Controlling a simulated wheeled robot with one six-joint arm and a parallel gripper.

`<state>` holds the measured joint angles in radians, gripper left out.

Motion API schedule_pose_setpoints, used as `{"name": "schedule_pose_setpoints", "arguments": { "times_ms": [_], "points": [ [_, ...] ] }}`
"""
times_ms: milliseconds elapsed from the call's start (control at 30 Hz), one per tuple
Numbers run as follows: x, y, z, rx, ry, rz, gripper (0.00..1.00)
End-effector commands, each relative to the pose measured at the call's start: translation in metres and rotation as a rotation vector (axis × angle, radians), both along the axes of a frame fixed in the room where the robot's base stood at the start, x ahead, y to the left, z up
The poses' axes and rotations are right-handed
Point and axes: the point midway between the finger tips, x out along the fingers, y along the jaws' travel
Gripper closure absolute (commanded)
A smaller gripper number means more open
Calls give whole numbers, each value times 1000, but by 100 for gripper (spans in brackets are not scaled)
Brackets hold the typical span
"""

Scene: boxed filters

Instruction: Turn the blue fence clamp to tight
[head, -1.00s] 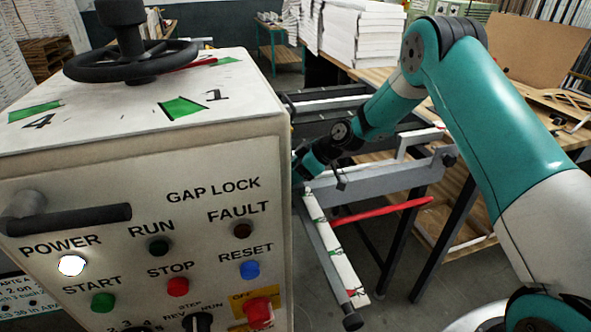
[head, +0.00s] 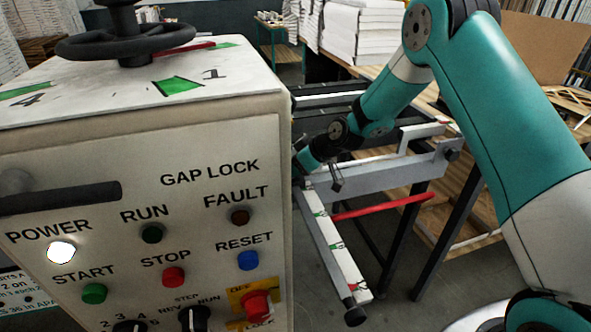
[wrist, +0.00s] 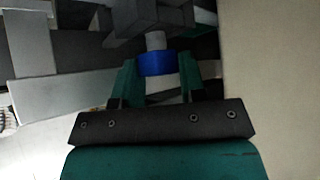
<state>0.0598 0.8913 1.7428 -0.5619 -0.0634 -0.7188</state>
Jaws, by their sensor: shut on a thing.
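The blue fence clamp (wrist: 157,64) shows in the wrist view as a blue band on a pale round shaft, just below a dark block. My gripper (wrist: 158,72) has one green finger on each side of it and is shut on it. The clamp's tight or loose marking cannot be seen. In the head view my arm reaches behind the right edge of the control cabinet, which hides the gripper's tips and the clamp. The fence rail (head: 395,176) runs to the right of the wrist.
The control cabinet (head: 120,185), with a lit POWER lamp and a black handwheel (head: 125,45) on top, stands close on the left. A red bar (head: 385,207) and a ruled rail (head: 338,250) project from the machine. A wooden table stands behind, stacked with white boxes (head: 362,30).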

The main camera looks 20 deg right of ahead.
Motion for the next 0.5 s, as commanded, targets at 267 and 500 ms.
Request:
{"name": "schedule_pose_setpoints", "arguments": {
  "times_ms": [267,500],
  "points": [
    [-1,3,-1,0,-5,-258,86],
    [-2,5,-1,0,-7,-483,86]
  ]
}}
